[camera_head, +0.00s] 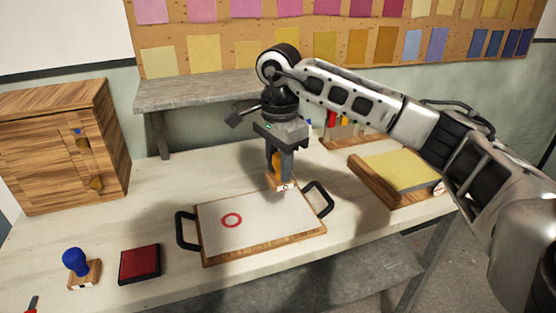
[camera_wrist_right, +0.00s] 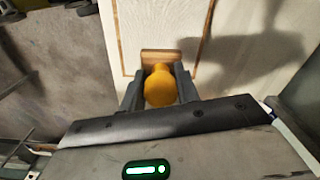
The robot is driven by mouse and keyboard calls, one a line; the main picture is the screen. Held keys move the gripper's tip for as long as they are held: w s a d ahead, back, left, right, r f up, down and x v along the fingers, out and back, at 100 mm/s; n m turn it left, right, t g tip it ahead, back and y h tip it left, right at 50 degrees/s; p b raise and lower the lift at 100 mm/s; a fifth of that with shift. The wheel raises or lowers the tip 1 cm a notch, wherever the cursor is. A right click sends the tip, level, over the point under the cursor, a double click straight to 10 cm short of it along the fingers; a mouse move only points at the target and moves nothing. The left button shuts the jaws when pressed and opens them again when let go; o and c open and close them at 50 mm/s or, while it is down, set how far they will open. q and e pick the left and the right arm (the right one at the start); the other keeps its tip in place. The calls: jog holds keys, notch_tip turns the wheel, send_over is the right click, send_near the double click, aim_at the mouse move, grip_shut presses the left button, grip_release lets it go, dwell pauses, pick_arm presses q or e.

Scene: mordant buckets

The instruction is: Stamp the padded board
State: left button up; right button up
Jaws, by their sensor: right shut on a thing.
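My right gripper (camera_head: 281,165) is shut on the orange handle of a stamp (camera_head: 283,186) with a wooden base. The orange handle shows between the fingers in the right wrist view (camera_wrist_right: 160,88), with the wooden base beyond it. The stamp is upright at the far right part of the padded board (camera_head: 265,232); I cannot tell whether it touches the surface. The board is pale with a wooden rim and a black handle at each end. A red ring mark (camera_head: 232,220) is on its left half. My left gripper is not in view.
A blue-handled stamp (camera_head: 75,262) and a red ink pad (camera_head: 139,264) lie left of the board. A wooden cabinet (camera_head: 60,145) stands at the back left. A yellow-topped wooden block (camera_head: 400,170) lies at the right, and a grey shelf (camera_head: 195,90) is behind.

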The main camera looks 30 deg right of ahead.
aim_at(280, 187)
jog(key=shift+d+f+b, duration=0.1)
jog(key=shift+f+b, duration=0.5)
jog(key=shift+f, duration=0.15)
notch_tip(280, 187, down, 4)
jog(key=b, duration=0.3)
jog(key=shift+f, duration=0.2)
pick_arm(q)
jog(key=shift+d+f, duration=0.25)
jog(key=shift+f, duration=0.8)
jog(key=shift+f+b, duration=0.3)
jog(key=shift+b, duration=0.15)
pick_arm(e)
jog(key=shift+f, duration=0.6)
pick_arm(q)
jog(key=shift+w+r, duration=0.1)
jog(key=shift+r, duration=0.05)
pick_arm(e)
jog(key=shift+r, duration=0.1)
